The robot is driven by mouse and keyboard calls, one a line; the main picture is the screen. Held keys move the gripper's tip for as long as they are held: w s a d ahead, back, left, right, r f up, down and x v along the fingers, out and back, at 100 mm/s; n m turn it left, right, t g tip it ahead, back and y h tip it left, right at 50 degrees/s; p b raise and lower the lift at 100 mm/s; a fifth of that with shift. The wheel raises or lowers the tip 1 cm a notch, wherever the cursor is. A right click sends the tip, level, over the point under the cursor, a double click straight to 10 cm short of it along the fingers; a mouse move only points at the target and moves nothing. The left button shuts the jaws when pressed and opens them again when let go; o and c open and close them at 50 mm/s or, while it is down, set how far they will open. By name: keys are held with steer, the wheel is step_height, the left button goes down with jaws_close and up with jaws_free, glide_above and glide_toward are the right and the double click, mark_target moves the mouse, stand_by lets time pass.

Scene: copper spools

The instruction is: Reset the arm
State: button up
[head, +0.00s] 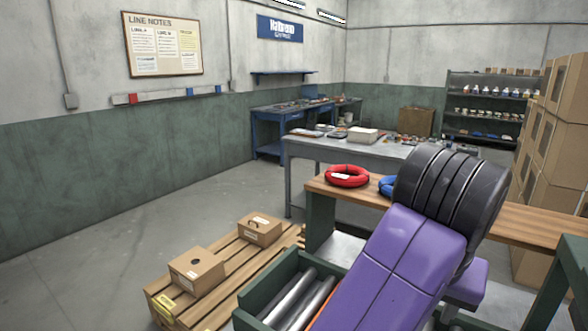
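My arm, purple with a black ribbed joint, fills the lower right of the head view. It is bent, with the black joint at the top in front of the wooden bench (520,220). My gripper is not visible in this view. A red coil (347,176) with a white label lies on the bench, left of my arm. A blue coil (387,186) lies beside it, partly hidden by the arm.
A green crate (262,284) with metal cylinders stands below the bench. Left of it, a wooden pallet (222,282) holds two cardboard boxes (196,271). Stacked cartons (550,150) stand at right. A grey table (350,148) is behind. Floor at left is clear.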

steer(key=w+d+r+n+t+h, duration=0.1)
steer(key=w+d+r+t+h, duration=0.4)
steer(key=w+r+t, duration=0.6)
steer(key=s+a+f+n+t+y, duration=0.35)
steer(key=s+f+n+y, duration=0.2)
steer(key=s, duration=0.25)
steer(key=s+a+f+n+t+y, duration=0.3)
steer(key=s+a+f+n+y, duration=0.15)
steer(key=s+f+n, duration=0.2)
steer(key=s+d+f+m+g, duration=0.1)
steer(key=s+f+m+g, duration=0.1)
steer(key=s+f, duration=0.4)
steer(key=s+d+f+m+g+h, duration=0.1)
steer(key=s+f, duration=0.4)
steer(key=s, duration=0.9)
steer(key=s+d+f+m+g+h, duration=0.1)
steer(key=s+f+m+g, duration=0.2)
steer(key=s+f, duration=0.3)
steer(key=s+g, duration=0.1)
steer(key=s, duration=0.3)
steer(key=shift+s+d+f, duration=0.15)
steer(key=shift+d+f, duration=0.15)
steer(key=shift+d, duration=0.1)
